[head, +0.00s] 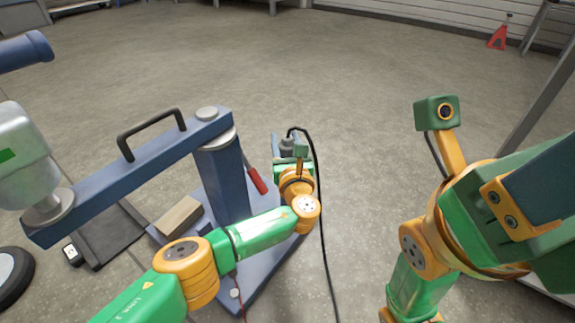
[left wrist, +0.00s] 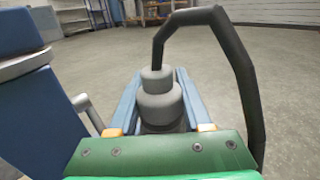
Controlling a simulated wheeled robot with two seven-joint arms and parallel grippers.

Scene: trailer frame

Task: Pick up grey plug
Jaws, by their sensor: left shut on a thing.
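The grey plug (left wrist: 160,104) is a stepped grey cylinder with a black cable (left wrist: 232,55) coming from its top. My left gripper (left wrist: 162,88) is shut on the plug, with one blue finger on each side of it. In the head view the plug (head: 287,145) shows small at the end of my left arm, partly hidden by the gripper (head: 280,152). My right gripper (head: 535,190) is close to the camera at the right edge. Its fingertips are not clearly visible.
A blue trailer frame part (head: 130,172) with a black handle and an upright post (head: 222,180) stands left of my left gripper. A wooden block (head: 179,216) and a red-handled tool (head: 256,181) are on the blue base. Open grey floor (head: 330,70) lies beyond.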

